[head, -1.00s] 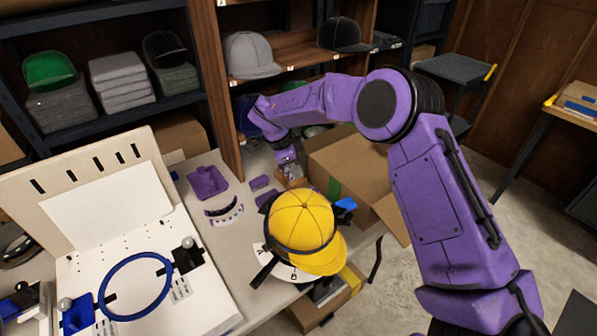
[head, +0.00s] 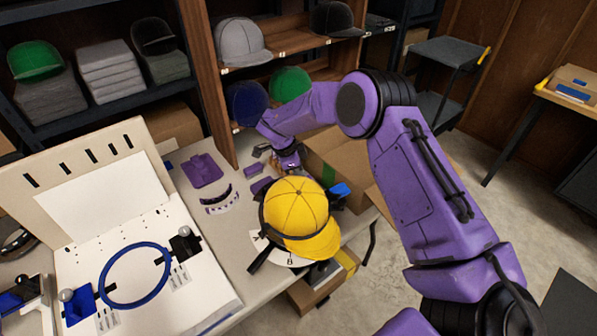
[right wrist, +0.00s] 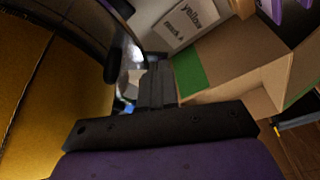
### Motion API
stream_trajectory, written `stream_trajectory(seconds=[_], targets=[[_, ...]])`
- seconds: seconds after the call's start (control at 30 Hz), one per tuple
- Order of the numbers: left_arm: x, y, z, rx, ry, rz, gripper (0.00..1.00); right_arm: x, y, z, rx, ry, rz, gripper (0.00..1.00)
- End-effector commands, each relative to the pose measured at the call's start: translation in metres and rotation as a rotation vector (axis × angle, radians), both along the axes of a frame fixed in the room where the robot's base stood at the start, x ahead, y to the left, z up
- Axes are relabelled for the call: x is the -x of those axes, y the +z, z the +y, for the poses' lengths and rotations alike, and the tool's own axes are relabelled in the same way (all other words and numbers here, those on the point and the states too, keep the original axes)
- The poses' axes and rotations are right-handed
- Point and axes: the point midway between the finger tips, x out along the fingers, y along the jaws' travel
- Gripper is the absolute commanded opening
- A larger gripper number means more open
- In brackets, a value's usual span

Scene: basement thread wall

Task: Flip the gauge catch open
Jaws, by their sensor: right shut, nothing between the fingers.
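A yellow cap (head: 297,207) sits on a stand on the bench, with a black band (head: 264,222) around its lower edge. A white dial-like plate (head: 290,262) lies under its front. A small blue piece (head: 340,190) shows at the cap's back right; I cannot tell if it is the gauge catch. My right gripper (head: 279,170) is behind the cap, its tips partly hidden. In the right wrist view its fingers (right wrist: 157,85) are shut and empty, beside the yellow cap (right wrist: 45,75) and black band (right wrist: 125,40). Contact cannot be told.
An open cardboard box (head: 335,160) stands close right of the gripper. A blue hoop (head: 136,275) is on the white board at left. Purple trays and pieces (head: 202,170) lie behind. Shelves with caps rise at the back. A card (right wrist: 187,22) shows in the right wrist view.

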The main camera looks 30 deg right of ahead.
Motion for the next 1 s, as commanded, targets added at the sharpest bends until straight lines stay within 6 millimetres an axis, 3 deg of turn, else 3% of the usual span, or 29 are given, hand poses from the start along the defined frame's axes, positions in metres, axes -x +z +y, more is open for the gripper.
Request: stream_trajectory(seconds=[1.0], targets=[[0.000, -0.008, 0.000, 0.000, 0.000, 0.000, 0.00, 0.006, -0.003, -0.018, -0.046, -0.247, 0.003, 0.00]])
